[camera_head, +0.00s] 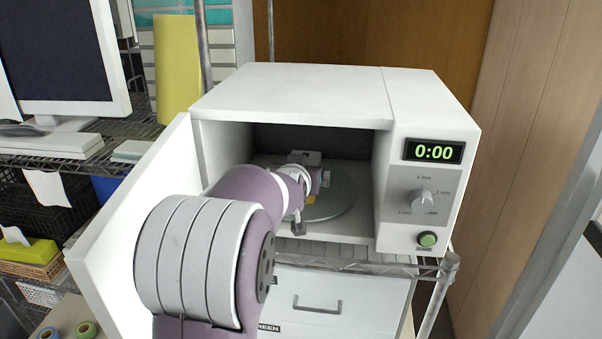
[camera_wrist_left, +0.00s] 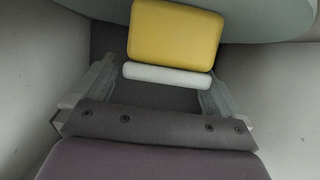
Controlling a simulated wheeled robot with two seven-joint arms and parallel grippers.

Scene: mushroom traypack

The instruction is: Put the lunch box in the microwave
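The lunch box has a yellow face (camera_wrist_left: 176,36) and a pale strip along its near edge (camera_wrist_left: 168,78). In the left wrist view it lies just ahead of my left gripper (camera_wrist_left: 158,80), overlapping the edge of the turntable. The gripper's two fingers are spread, one near each side of the box; contact is unclear. In the head view my left gripper (camera_head: 312,180) is inside the open microwave (camera_head: 290,95), above the turntable (camera_head: 335,204). My right gripper is out of view.
The microwave door (camera_head: 120,215) stands open on the left, beside my arm. The side walls are close around the gripper. The control panel shows 0:00 (camera_head: 434,151), with a dial (camera_head: 421,200) and a green button (camera_head: 427,239). A wire rack (camera_head: 350,264) supports the microwave.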

